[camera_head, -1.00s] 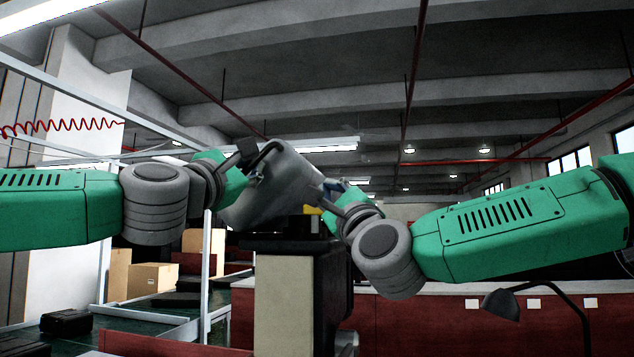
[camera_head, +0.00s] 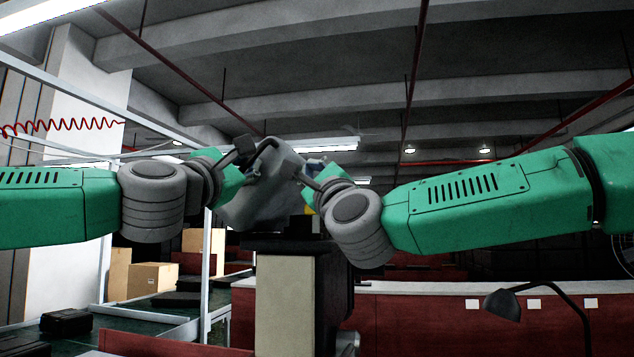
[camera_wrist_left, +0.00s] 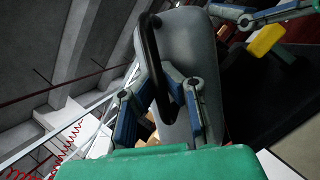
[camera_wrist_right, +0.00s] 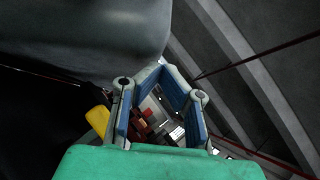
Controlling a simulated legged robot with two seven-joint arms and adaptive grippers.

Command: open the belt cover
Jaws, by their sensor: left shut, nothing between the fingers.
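The grey belt cover (camera_head: 272,190) stands raised and tilted above a pale column in the head view. Its black bar handle (camera_head: 266,148) is on the upper left. My left gripper (camera_head: 253,172) is at this handle. In the left wrist view the handle (camera_wrist_left: 152,55) runs between the bent fingers of my left gripper (camera_wrist_left: 158,80), with the cover (camera_wrist_left: 190,50) behind; the fingers do not clamp it. My right gripper (camera_head: 306,178) is beside the cover's right side. In the right wrist view the fingers of my right gripper (camera_wrist_right: 162,72) bend inward below the cover (camera_wrist_right: 90,35), with nothing visible between them.
A yellow part (camera_wrist_right: 97,120) is close to my right gripper. The pale column (camera_head: 284,305) stands below the cover. Cardboard boxes (camera_head: 152,278) and black cases (camera_head: 66,321) are at the left. A desk lamp (camera_head: 503,304) is at the lower right.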

